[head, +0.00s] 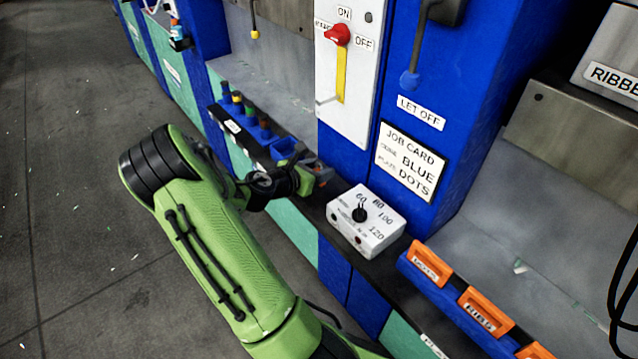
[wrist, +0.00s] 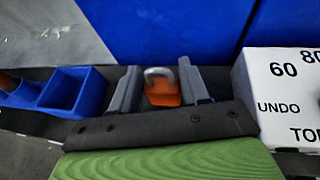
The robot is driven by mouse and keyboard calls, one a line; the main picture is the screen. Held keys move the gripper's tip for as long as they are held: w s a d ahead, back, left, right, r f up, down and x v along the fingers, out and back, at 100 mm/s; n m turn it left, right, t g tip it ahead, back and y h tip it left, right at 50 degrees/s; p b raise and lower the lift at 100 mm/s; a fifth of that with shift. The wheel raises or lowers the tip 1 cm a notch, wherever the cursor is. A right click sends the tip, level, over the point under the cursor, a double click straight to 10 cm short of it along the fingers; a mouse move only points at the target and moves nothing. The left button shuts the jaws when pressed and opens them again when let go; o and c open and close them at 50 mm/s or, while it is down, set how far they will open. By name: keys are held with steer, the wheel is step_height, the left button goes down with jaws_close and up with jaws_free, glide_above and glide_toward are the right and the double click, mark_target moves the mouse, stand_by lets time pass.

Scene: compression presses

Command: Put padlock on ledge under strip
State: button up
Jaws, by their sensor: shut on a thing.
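My gripper (wrist: 160,90) is shut on an orange padlock (wrist: 163,95) with a grey shackle; the wrist view shows it between the two grey fingers. In the head view my gripper (head: 318,172) is over the dark ledge (head: 318,213) at the foot of the blue column, left of the white dial box. The padlock is mostly hidden there by my gripper. I cannot tell whether it touches the ledge. A yellow strip (head: 341,75) runs down the white switch panel, under a red knob (head: 337,35), above and behind my gripper.
A white dial box (head: 366,222) stands close right of my gripper. A blue rack (head: 243,125) with several coloured pegs and an open blue bin (wrist: 75,92) lie close left. A job card (head: 411,161) is on the column. Orange labelled pieces (head: 479,308) sit in a blue rack at right.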

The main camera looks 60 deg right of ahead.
step_height(320, 180, down, 2)
steer(key=shift+f, duration=0.15)
steer(key=o, duration=1.1)
